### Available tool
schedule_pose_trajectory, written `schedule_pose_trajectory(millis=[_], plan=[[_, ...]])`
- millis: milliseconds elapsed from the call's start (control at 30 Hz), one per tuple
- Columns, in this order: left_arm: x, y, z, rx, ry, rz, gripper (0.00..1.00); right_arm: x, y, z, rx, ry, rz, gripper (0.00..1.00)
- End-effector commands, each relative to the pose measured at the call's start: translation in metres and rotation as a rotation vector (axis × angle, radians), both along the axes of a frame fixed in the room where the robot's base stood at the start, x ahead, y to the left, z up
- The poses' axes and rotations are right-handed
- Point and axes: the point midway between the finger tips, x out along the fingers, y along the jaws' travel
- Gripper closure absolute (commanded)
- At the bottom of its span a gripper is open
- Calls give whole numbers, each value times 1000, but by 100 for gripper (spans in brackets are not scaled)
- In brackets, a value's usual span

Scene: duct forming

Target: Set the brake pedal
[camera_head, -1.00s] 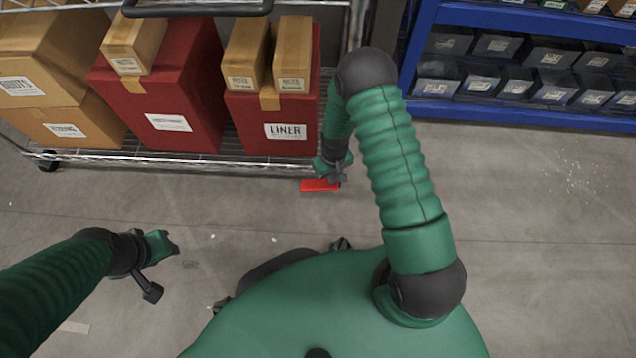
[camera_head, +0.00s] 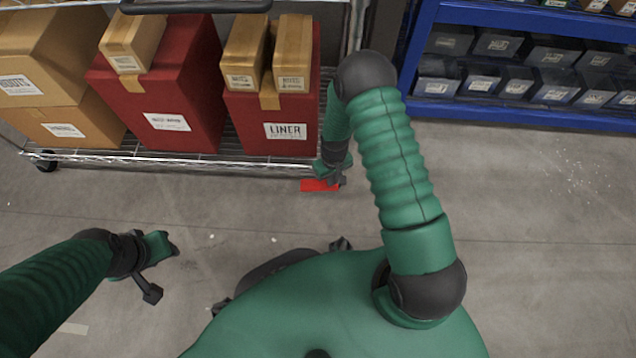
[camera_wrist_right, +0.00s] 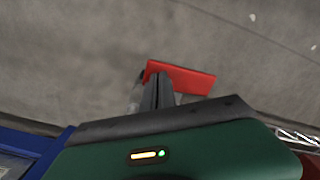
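The red brake pedal (camera_head: 318,186) sits low at the front right corner of the wire cart, close above the floor. It also shows in the right wrist view (camera_wrist_right: 190,79), just past my fingers. My right gripper (camera_head: 338,181) is at the pedal's right end in the head view; in the wrist view its fingers (camera_wrist_right: 158,92) look closed together and overlap the pedal. I cannot tell whether they touch it. My left gripper (camera_head: 165,268) hangs over the floor at the left, away from the cart; its finger opening is unclear.
The wire cart (camera_head: 190,160) carries red boxes (camera_head: 165,95) and cardboard boxes (camera_head: 50,60). A blue shelf (camera_head: 520,115) with grey bins stands at the right. The concrete floor between and in front is open.

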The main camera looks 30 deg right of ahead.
Motion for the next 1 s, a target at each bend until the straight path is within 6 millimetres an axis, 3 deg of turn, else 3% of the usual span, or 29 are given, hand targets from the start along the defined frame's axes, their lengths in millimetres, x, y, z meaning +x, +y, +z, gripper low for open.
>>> schedule_pose_trajectory(millis=[867, 1000], plan=[[0, 0, -8, 0, 0, 0, 64, 0, 0, -14, 0, -1, 0, 100], [0, 0, -3, 0, 0, 0, 64, 0, 0, -8, 0, -1, 0, 100]])
